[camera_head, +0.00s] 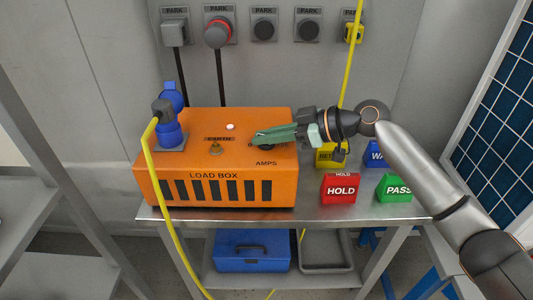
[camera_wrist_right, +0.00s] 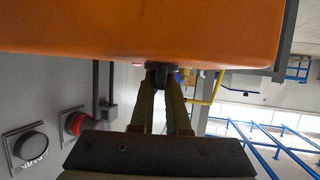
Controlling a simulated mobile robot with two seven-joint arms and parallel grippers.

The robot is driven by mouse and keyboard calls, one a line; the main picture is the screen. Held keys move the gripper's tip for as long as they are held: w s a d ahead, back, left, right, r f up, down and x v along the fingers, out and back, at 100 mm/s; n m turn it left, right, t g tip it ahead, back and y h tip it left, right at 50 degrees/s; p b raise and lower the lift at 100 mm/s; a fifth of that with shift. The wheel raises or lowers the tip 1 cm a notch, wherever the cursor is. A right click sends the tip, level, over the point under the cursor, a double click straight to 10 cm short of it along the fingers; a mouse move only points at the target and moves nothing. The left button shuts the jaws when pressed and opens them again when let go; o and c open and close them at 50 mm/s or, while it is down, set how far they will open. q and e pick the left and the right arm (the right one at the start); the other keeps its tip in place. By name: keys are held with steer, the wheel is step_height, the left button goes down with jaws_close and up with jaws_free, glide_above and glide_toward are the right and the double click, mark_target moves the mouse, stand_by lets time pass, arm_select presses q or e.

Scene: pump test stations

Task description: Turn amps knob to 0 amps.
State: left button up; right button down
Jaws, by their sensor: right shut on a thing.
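The orange load box (camera_head: 215,187) stands on a metal table, with its AMPS label near the right end of its top. My right gripper (camera_head: 256,138) reaches in from the right, low over the top at the AMPS label. In the right wrist view its two fingers are shut on the dark amps knob (camera_wrist_right: 158,74), which sticks out from the orange load box (camera_wrist_right: 150,30). In the head view the fingers mostly cover the knob, and its pointer setting cannot be read. My left gripper is not in view.
Red HOLD (camera_head: 341,189), green PASS (camera_head: 395,188), yellow and blue blocks stand to the right. A row of PARK sockets (camera_head: 264,28) is on the wall behind. A blue toolbox (camera_head: 251,252) and grey tray (camera_head: 326,252) are below.

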steer(key=shift+f+n+g+y+b, duration=0.1)
steer(key=shift+n+g+y+b, duration=0.2)
steer(key=shift+n+g+b, duration=0.75)
steer(key=shift+n+g, duration=0.35)
steer(key=shift+g, duration=0.4)
steer(key=c, duration=0.9)
jaws_free()
